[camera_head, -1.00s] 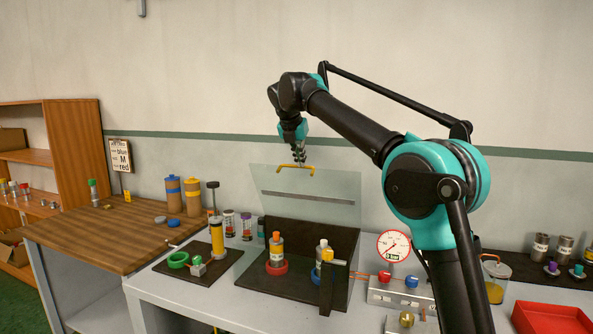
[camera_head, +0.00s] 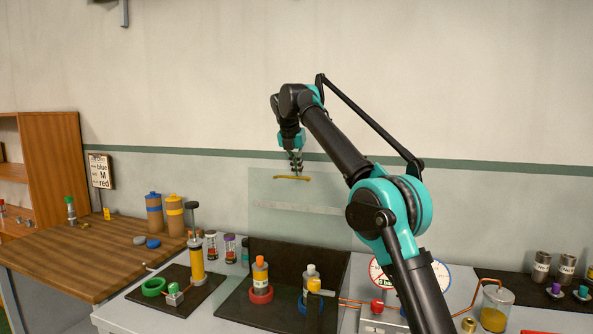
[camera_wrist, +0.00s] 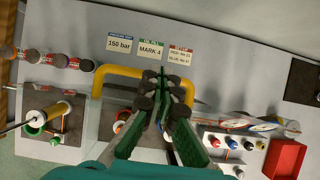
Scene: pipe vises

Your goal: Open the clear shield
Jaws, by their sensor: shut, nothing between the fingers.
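The clear shield (camera_head: 275,225) stands raised, close to upright, behind the dark vise base in the head view. Its yellow handle (camera_head: 292,178) runs along the top edge. My gripper (camera_head: 296,172) is at the handle, pointing down, with its fingers shut and nothing between them. In the wrist view the yellow handle (camera_wrist: 98,82) passes behind the green fingers (camera_wrist: 163,88). I cannot tell whether the fingertips touch it. Two vises, one with a red ring (camera_head: 261,295) and one with a blue ring (camera_head: 303,302), hold upright cylinders in front of the shield.
A hand pump (camera_head: 196,255) with a green ring stands to the left on a dark plate. Gauges and a valve block (camera_head: 377,310) are to the right, beside a jar of yellow liquid (camera_head: 496,308). A wooden bench (camera_head: 100,260) is at far left.

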